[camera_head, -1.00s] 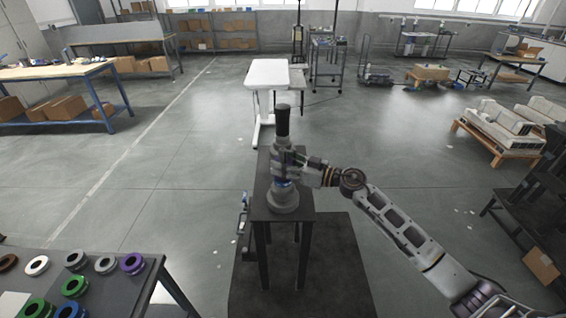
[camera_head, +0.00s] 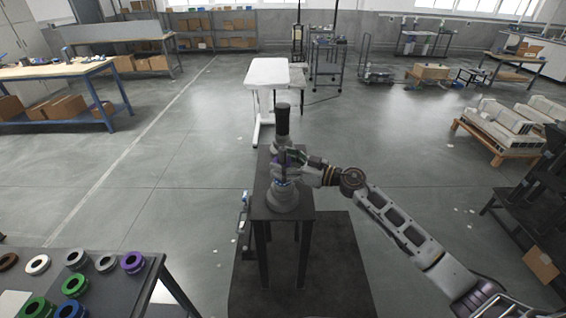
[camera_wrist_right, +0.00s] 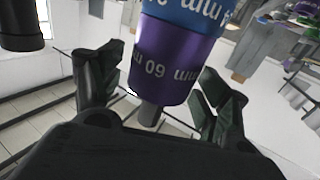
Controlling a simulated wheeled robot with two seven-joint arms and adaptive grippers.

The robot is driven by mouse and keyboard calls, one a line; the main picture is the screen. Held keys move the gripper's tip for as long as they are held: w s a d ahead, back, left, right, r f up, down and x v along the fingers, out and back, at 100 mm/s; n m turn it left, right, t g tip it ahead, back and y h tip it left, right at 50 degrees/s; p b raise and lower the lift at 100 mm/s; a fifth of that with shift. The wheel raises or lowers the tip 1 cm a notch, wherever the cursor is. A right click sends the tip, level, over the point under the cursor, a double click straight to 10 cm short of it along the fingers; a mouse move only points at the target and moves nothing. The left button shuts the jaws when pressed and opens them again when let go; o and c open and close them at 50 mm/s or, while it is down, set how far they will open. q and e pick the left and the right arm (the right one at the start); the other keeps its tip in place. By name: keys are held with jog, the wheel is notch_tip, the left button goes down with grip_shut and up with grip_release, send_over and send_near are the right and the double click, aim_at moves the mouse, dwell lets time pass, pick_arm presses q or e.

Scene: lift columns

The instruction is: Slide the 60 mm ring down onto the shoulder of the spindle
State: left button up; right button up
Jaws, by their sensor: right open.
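The spindle (camera_head: 282,144) stands upright on a dark stand, with a black cylinder at its top and a wide grey base (camera_head: 283,202). In the right wrist view, which looks upside down, a purple ring (camera_wrist_right: 172,62) marked 60 mm is around the spindle. It appears to meet a blue ring (camera_wrist_right: 195,12), which lies lower on the spindle. The shoulder cannot be made out. My right gripper (camera_head: 284,166) is at the spindle, and its fingers (camera_wrist_right: 158,95) are open on either side of the purple ring. My left gripper is out of view.
A dark table (camera_head: 120,293) at lower left holds several loose rings, including another purple one (camera_head: 132,262). A white table (camera_head: 268,73) stands behind the spindle. Open floor lies to both sides of the stand.

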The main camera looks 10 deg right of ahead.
jog(key=shift+d, duration=0.1)
jog(key=v, duration=1.1)
jog(key=shift+s+d, duration=0.25)
dwell(1.4)
